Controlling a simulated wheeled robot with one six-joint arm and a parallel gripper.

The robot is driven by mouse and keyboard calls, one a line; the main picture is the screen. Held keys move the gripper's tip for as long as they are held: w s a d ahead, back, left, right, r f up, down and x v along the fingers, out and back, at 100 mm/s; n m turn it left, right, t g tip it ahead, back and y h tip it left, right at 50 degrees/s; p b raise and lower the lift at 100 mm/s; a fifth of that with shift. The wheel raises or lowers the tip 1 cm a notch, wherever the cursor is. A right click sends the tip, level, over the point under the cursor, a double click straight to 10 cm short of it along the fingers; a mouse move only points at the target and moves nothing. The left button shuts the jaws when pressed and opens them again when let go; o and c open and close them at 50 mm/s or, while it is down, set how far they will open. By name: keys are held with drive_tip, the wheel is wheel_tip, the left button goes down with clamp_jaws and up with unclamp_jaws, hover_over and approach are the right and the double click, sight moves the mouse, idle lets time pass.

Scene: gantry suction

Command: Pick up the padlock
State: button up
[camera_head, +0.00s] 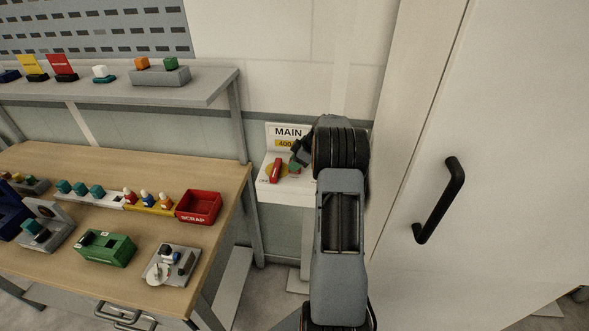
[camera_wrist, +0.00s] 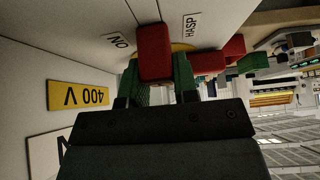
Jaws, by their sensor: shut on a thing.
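A red block-shaped body, which I take as the padlock (camera_wrist: 154,50), sits between the green fingertips of my gripper (camera_wrist: 157,88) in the wrist view. My gripper is shut on it. Its shackle is not visible, and I cannot tell whether it touches the panel. In the head view my gripper (camera_head: 294,165) is over the white switch box (camera_head: 298,193), and the padlock is mostly hidden. A red handle (camera_head: 276,169) on a yellow disc lies just left of my gripper there.
A wooden workbench (camera_head: 150,160) stands left, with a red scrap bin (camera_head: 199,207), a green box (camera_head: 105,249) and several small parts. A grey shelf (camera_head: 60,92) is above it. A large white cabinet door with a black handle (camera_head: 440,200) stands close on the right.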

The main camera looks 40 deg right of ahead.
drive_tip(key=shift+c, duration=1.4)
drive_tip(key=shift+r, duration=0.15)
